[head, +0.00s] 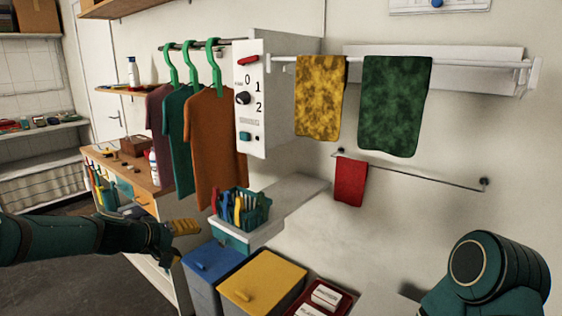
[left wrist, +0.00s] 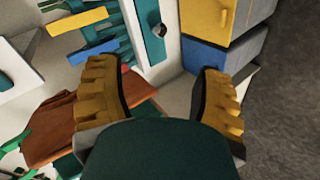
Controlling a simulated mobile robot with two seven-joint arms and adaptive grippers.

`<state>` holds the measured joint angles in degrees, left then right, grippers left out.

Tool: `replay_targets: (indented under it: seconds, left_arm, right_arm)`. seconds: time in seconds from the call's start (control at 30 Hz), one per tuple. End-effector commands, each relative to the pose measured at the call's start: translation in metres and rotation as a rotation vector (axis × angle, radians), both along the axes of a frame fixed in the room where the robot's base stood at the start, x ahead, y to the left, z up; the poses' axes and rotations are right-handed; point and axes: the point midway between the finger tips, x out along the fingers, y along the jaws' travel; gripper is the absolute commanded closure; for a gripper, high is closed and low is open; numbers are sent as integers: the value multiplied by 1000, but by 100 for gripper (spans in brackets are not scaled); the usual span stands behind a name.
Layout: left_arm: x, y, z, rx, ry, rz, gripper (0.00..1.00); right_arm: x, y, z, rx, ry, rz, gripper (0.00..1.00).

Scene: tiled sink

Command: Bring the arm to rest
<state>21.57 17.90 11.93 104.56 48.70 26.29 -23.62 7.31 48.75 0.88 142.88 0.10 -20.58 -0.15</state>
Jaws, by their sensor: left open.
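My left arm comes in from the left in the head view, dark green, with its yellow-fingered left gripper (head: 186,228) in front of the wooden counter and left of the blue-lidded bin. In the left wrist view the two yellow fingers of the left gripper (left wrist: 160,95) stand wide apart with nothing between them. The gripper is empty. Part of my right arm shows at the lower right of the head view, but its gripper is out of the picture.
A teal basket (head: 243,208) stands on a white ledge. Below are a blue-lidded bin (head: 212,262) and a yellow-lidded bin (head: 263,283). Shirts (head: 213,140) hang behind. Yellow (head: 320,95) and green (head: 394,105) towels and a red cloth (head: 350,182) hang on wall rails. Open floor (head: 85,285) lies lower left.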

Motion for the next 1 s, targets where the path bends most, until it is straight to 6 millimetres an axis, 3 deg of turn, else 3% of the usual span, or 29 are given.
replay_targets:
  seconds: [0.03, 0.2, 0.37, 0.5, 0.6, 0.73, 0.83, 1.0]
  left_arm:
    - [-8, -11, -38, 31, 64, -13, 33]
    - [-48, -40, -146, 163, 228, -59, 33]
    - [-108, -70, -235, 295, 341, -148, 33]
    - [-173, -98, -295, 392, 393, -262, 33]
    - [-215, -114, -322, 429, 404, -340, 33]
    - [-255, -129, -339, 446, 403, -417, 33]
    - [-269, -134, -343, 447, 399, -442, 33]
    - [-271, -135, -344, 447, 398, -448, 33]
  right_arm:
    - [0, 0, 0, 0, 0, 1, 60]
    - [0, 0, 0, 0, 0, 0, 60]
    - [0, 0, 0, 0, 0, 0, 60]
    - [0, 0, 0, 0, 0, 0, 60]
    - [0, 0, 0, 0, 0, 0, 60]
    - [0, 0, 0, 0, 0, 0, 60]
    - [0, 0, 0, 0, 0, 0, 60]
    - [0, 0, 0, 0, 0, 0, 60]
